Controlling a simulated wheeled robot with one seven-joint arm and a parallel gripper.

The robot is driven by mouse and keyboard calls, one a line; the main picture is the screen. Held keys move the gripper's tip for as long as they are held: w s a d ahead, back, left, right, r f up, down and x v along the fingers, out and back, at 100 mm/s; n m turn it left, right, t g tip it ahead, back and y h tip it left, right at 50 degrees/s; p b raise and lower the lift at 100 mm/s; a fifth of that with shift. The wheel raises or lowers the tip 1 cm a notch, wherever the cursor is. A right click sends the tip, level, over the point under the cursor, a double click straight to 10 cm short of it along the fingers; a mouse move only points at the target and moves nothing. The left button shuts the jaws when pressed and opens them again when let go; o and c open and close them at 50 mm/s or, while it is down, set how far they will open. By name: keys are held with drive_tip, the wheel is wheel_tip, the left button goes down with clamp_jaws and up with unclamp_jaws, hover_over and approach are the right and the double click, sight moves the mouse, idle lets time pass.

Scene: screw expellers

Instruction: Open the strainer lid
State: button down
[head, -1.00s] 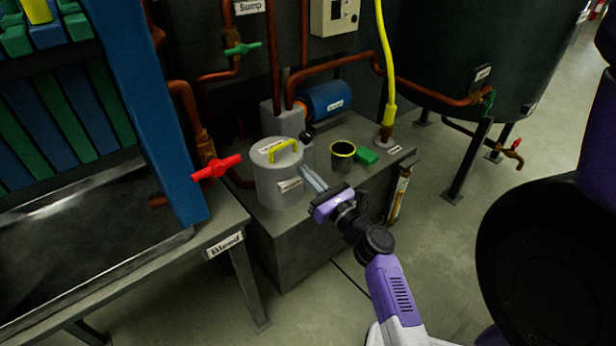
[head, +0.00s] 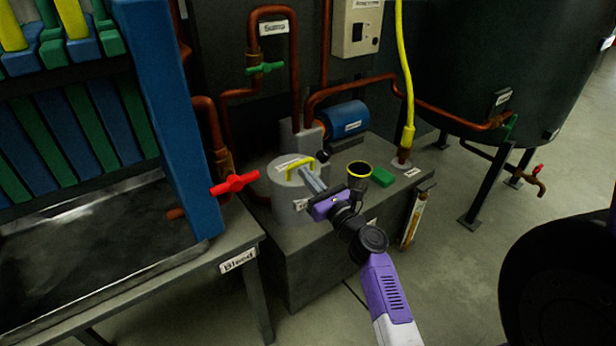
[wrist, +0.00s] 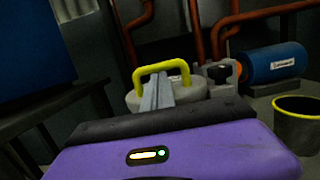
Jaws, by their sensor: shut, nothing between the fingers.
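The strainer is a grey cylinder (head: 284,205) on a grey plinth, with a flat lid (head: 284,172) that sits closed on top. A yellow arched handle (head: 299,164) stands on the lid; it also shows in the wrist view (wrist: 162,67). My gripper (head: 306,174) has its fingers shut and empty. In the head view the fingertips overlap the lid's right side, just below the handle. In the wrist view the fingers (wrist: 157,88) point at the space under the handle's arch. I cannot tell whether they touch the handle or lid.
A red valve handle (head: 234,184) sits left of the strainer. A blue motor (head: 346,119) is behind it. A black cup with a yellow rim (head: 359,170) and a green block (head: 382,177) stand to the right. A yellow hose (head: 405,70) rises behind.

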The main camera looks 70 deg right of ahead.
drive_tip(key=shift+r+p, duration=0.2)
drive_tip(key=shift+p, duration=0.1)
drive_tip(key=shift+r+p, duration=0.3)
drive_tip(key=shift+p, duration=0.85)
